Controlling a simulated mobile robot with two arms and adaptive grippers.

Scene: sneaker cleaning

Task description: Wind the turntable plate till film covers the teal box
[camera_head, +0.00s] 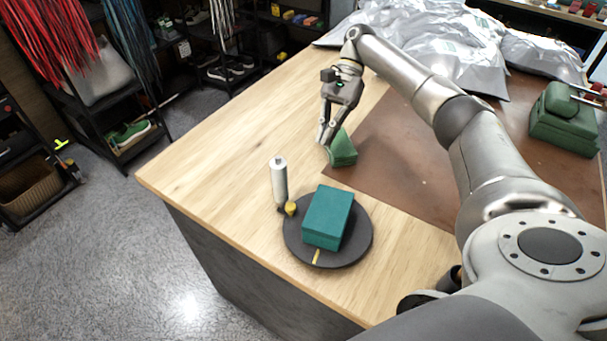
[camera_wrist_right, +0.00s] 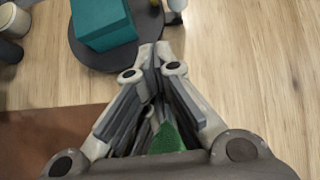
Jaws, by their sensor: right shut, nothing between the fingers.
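The teal box (camera_head: 328,216) sits on the dark round turntable plate (camera_head: 363,245) near the table's front edge; no film can be made out on it. A yellow mark (camera_head: 317,257) shows on the plate's near side. A white upright roll (camera_head: 279,182), perhaps the film, stands at the plate's left edge beside a yellow knob (camera_head: 291,208). My right gripper (camera_head: 326,141) is shut and empty, behind the plate and close to a green wedge-shaped block (camera_head: 343,152). In the wrist view the teal box (camera_wrist_right: 102,22) and plate (camera_wrist_right: 85,52) lie beyond my fingertips (camera_wrist_right: 155,50). My left gripper is out of view.
A brown mat (camera_head: 400,145) covers the table's right part, with a green case (camera_head: 563,120) on it. Silvery bags (camera_head: 440,50) lie at the back. The wooden tabletop (camera_head: 215,165) left of the roll is clear. Shelves with shoes stand beyond the table.

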